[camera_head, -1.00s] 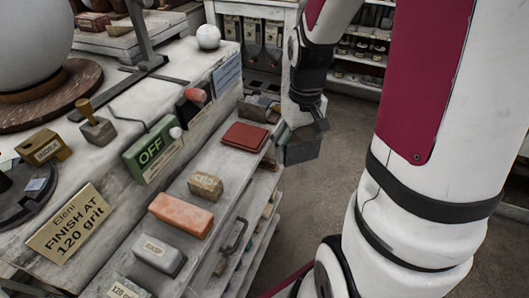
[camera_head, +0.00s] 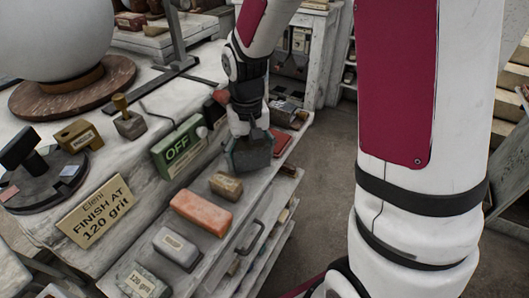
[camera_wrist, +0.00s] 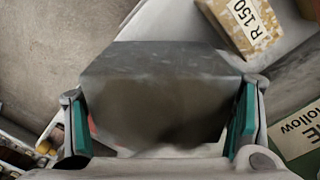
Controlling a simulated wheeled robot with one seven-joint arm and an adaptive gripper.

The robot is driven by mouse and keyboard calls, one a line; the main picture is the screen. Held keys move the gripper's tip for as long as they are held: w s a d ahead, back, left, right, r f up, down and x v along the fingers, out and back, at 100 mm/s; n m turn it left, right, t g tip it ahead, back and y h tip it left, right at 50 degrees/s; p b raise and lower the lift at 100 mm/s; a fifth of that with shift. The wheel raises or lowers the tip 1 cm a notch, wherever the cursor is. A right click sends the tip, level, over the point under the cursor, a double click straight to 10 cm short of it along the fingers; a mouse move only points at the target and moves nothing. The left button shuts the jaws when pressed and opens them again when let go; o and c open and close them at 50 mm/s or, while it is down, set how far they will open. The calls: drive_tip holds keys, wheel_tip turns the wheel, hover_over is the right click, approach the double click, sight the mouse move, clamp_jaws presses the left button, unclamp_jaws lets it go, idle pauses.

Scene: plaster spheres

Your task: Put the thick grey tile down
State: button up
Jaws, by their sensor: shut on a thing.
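My gripper (camera_head: 252,138) is shut on the thick grey tile (camera_head: 247,156), which hangs over the narrow shelf in the head view. In the wrist view the tile (camera_wrist: 160,62) fills the middle, with the teal pads of my gripper (camera_wrist: 163,112) at its left and right sides. The tile's underside is not clearly visible, and I cannot tell whether it touches the shelf. A flat red tile (camera_head: 282,144) lies behind and right of it, partly hidden.
On the shelf (camera_head: 216,256), nearer the camera, are a tan block (camera_head: 226,186), a salmon brick (camera_head: 201,213) and a grey block (camera_head: 177,249). The tan block in the wrist view (camera_wrist: 249,23) reads R 150. A green OFF box (camera_head: 178,147) stands on the bench, left of my gripper.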

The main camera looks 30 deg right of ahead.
sight(250, 163)
drive_tip(key=shift+f, duration=1.75)
drive_tip(key=shift+f, duration=0.15)
drive_tip(key=o, duration=1)
